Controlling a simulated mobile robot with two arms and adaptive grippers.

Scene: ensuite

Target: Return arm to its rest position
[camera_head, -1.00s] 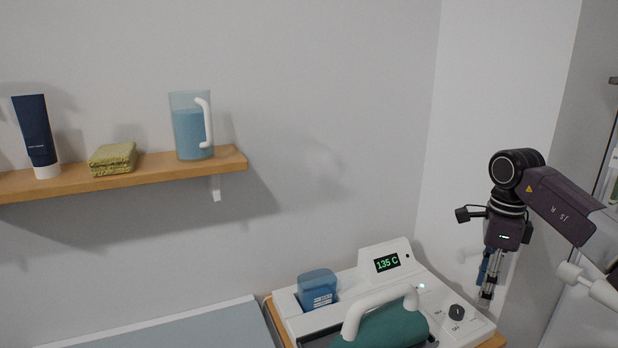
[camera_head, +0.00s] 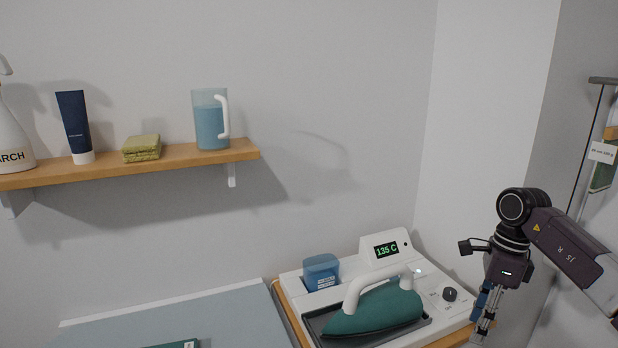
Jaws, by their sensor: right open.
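My right arm comes in from the right edge, bent at a round dark joint. My right gripper (camera_head: 484,326) points down, open and empty, just right of the iron station (camera_head: 465,307). A green iron (camera_head: 375,311) with a white handle rests on the station's dark tray, apart from the gripper. The gripper's fingertips are small and close to the lower part of the picture. My left gripper is not in view.
The station's display (camera_head: 386,250) reads 135 C, and a blue container (camera_head: 321,272) sits in its back left. A wall shelf (camera_head: 190,158) holds a jug (camera_head: 209,122), folded cloth (camera_head: 142,148), tube (camera_head: 74,125) and spray bottle (camera_head: 12,140). A blue-grey board (camera_head: 215,315) lies at lower left.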

